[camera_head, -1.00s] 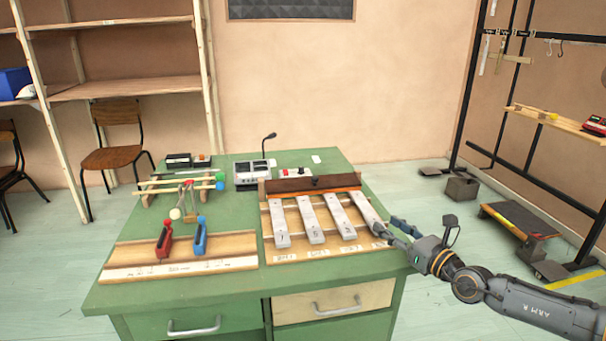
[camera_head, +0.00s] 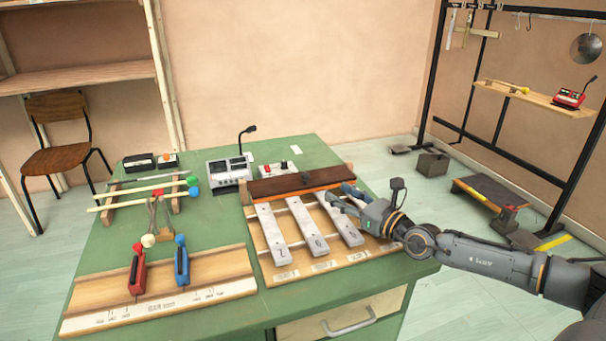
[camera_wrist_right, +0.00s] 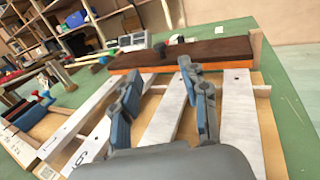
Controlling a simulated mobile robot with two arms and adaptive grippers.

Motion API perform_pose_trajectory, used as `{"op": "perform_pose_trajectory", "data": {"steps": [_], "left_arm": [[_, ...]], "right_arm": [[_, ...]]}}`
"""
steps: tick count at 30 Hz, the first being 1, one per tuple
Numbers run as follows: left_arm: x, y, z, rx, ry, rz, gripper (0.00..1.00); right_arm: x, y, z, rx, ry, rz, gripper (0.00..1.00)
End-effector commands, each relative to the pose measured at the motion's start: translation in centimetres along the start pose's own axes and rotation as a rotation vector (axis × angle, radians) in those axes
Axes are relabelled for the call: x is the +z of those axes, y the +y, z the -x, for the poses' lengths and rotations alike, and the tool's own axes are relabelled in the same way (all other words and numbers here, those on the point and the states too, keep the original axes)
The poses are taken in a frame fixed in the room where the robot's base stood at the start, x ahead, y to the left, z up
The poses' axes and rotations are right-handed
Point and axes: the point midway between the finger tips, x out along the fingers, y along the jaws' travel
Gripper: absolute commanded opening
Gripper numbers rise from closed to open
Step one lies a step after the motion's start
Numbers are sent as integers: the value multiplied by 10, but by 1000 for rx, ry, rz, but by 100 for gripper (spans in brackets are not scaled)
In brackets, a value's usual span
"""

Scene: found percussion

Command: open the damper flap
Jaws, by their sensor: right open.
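The damper flap (camera_head: 285,186) is a long dark brown board with a small dark knob (camera_head: 306,179) near its middle. It lies along the back of the bar instrument and looks lowered, over the far bar ends. The flap (camera_wrist_right: 205,50) and knob (camera_wrist_right: 176,39) also show ahead of the fingers in the right wrist view. My right gripper (camera_head: 341,194) is open and empty above the right-hand bars, in front of the flap's right part. Its two blue-padded fingers (camera_wrist_right: 157,76) are spread, apart from the knob. My left gripper is out of view.
Several grey metal bars (camera_head: 312,229) lie on the wooden base in front of the flap. To the left are a red clip (camera_head: 137,273) and a blue clip (camera_head: 182,265) on a wooden board, and mallets on a rack. A microphone device (camera_head: 229,170) stands behind.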

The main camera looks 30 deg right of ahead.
Motion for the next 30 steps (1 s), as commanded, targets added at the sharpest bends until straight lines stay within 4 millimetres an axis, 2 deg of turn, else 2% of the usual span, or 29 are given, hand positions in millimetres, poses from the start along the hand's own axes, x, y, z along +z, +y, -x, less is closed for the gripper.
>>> {"op": "perform_pose_trajectory", "data": {"steps": [11,22,24,27,30], "left_arm": [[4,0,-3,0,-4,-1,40],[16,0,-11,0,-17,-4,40],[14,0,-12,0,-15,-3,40],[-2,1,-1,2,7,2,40],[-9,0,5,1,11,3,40]], "right_arm": [[2,0,-30,0,-5,-4,44],[1,1,-73,1,-5,-4,44],[0,2,-83,3,-3,-3,44],[-1,1,-96,2,-4,-4,44],[0,2,-109,3,-3,-3,44]]}}
